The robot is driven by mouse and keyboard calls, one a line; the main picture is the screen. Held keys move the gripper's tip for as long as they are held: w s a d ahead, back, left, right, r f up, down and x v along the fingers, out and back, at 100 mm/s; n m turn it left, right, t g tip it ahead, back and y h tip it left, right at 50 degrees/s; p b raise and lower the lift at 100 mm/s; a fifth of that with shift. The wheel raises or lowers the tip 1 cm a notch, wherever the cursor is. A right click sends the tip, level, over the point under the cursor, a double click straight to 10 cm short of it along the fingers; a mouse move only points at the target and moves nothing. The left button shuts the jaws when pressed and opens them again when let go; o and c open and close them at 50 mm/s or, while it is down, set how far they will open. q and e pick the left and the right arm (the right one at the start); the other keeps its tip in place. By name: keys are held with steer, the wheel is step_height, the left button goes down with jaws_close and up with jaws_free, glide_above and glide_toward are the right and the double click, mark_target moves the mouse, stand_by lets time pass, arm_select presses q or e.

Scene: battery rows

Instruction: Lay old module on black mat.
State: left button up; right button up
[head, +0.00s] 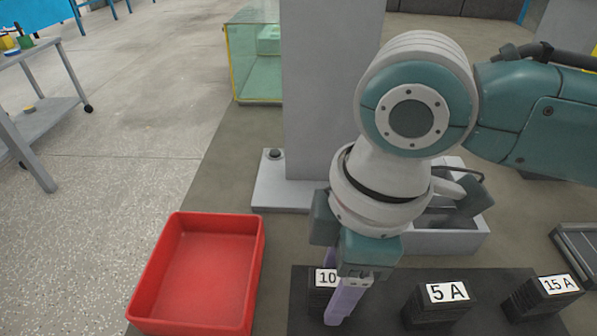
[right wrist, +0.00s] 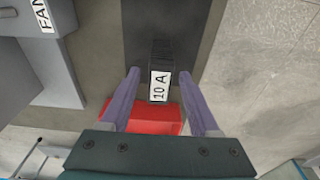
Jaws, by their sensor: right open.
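The black mat (head: 390,312) lies at the bottom of the head view. On it stand three black ridged modules, labelled 10 A (head: 326,279), 5 A (head: 433,308) and 15 A (head: 545,297). My right gripper (head: 342,300) points down over the 10 A module and partly hides it. In the right wrist view my right gripper (right wrist: 159,76) is open, its purple fingers on either side of the 10 A module (right wrist: 159,86), with a gap on both sides. I cannot tell which module is the old one. My left gripper is not in view.
An empty red tray (head: 255,235) stands left of the mat. A grey column (head: 318,100) and a grey open box (head: 455,240) stand behind the mat. A grey box labelled FAN (right wrist: 47,18) shows in the right wrist view. A dark rack (head: 575,245) is at right.

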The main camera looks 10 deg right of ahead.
step_height(320, 180, up, 12)
steer(key=d+p, duration=0.1)
steer(key=p, duration=0.3)
steer(key=s+a+f+m+t+y, duration=0.2)
steer(key=s+a+m+y, duration=0.1)
steer(key=s+a+m, duration=0.15)
steer(key=s+d+f+m+h, duration=0.1)
steer(key=s+d+m+h, duration=0.1)
steer(key=s+d+m, duration=0.2)
steer(key=s+d+f+m+t+h, duration=0.1)
steer(key=s+d+m+h, duration=0.1)
steer(key=d, duration=0.7)
steer(key=shift+s+f+m, duration=0.35)
steer(key=shift+s+m, duration=0.5)
steer(key=shift+m, duration=0.3)
